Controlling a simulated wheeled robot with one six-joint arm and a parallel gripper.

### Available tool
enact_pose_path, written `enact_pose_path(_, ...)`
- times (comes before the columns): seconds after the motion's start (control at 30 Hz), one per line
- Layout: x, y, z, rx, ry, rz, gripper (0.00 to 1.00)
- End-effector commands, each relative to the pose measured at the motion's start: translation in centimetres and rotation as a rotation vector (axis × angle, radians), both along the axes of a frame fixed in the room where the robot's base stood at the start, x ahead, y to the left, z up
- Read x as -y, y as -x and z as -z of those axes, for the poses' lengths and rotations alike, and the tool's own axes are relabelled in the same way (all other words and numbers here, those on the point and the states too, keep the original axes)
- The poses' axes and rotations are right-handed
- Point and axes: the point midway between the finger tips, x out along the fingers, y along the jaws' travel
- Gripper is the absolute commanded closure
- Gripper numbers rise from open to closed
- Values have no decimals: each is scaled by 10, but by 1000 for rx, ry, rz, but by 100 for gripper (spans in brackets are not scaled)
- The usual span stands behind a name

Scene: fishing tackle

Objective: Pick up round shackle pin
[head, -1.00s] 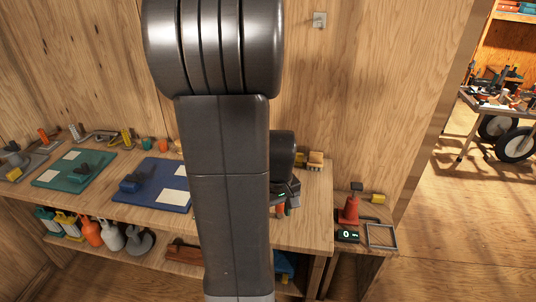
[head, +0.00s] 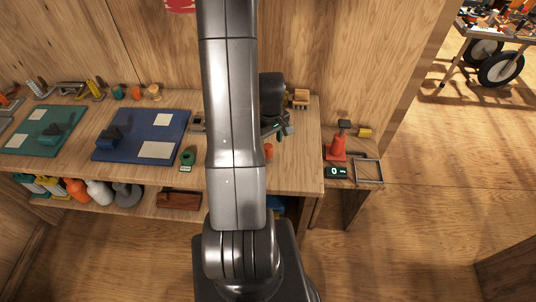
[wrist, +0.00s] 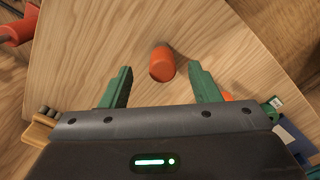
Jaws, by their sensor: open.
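A short orange-red cylinder (wrist: 162,64) stands on the wooden bench top in the wrist view, ahead of and between my fingers. In the head view it appears as a small orange piece (head: 269,151) just below my gripper (head: 273,129). I cannot tell for certain that this is the round shackle pin. My gripper (wrist: 160,88) is open with green fingers apart on either side of the cylinder and nothing held. Another orange thing (wrist: 228,97) shows partly behind the right finger. My arm hides part of the bench in the head view.
A blue mat (head: 178,128) and a green mat (head: 20,142) lie left on the bench. A small green item (head: 187,157) sits nearer the front edge. A wooden block (head: 300,98) is at the back right.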

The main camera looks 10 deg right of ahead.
Motion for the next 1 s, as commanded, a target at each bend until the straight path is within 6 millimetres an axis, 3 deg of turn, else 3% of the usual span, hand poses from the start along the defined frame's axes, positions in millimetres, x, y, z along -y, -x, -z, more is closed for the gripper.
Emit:
enact_pose_path(0.27, -2, -2, 12, -1, 0, 0, 44)
enact_pose_path(0.7, -6, -7, 55, 0, 0, 0, 44)
enact_pose_path(1.0, -6, -7, 57, 1, 0, 0, 44)
